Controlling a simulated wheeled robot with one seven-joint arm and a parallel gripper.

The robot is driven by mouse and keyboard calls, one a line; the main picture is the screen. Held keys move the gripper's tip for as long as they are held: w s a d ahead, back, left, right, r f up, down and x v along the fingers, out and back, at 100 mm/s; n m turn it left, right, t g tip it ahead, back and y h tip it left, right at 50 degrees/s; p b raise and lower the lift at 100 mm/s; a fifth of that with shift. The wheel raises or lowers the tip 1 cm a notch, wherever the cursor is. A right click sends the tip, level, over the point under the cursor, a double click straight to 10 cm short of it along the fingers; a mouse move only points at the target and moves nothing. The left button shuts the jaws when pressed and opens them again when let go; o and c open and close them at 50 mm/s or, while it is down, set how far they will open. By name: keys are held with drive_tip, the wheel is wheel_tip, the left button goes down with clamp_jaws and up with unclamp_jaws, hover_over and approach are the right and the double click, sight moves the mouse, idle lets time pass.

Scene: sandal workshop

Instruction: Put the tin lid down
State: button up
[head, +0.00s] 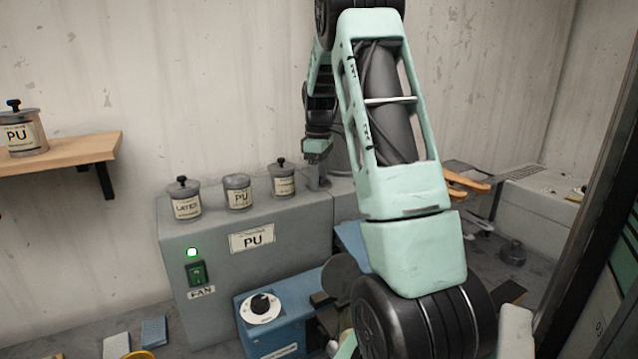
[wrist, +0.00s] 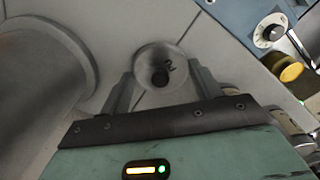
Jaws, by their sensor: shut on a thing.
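The tin lid (wrist: 147,58) is a round grey disc with a black knob. It sits between the two fingers of my gripper (wrist: 161,75) in the wrist view, and the gripper is shut on it. In the head view my gripper (head: 318,172) is low over the right part of the grey cabinet top (head: 215,213), right of the tins. I cannot tell whether the lid touches the top. The middle PU tin (head: 238,193) shows no knob. The LATEX tin (head: 186,203) and the right PU tin (head: 283,182) have knobbed lids.
A wide grey duct (wrist: 40,85) stands close to my gripper. A blue machine with a white dial (head: 262,310) stands in front of the cabinet. A shelf (head: 70,157) with another PU tin (head: 22,135) is at the left. The cabinet's front left top is clear.

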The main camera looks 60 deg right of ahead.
drive_tip(key=shift+f, duration=0.15)
drive_tip(key=o, duration=1)
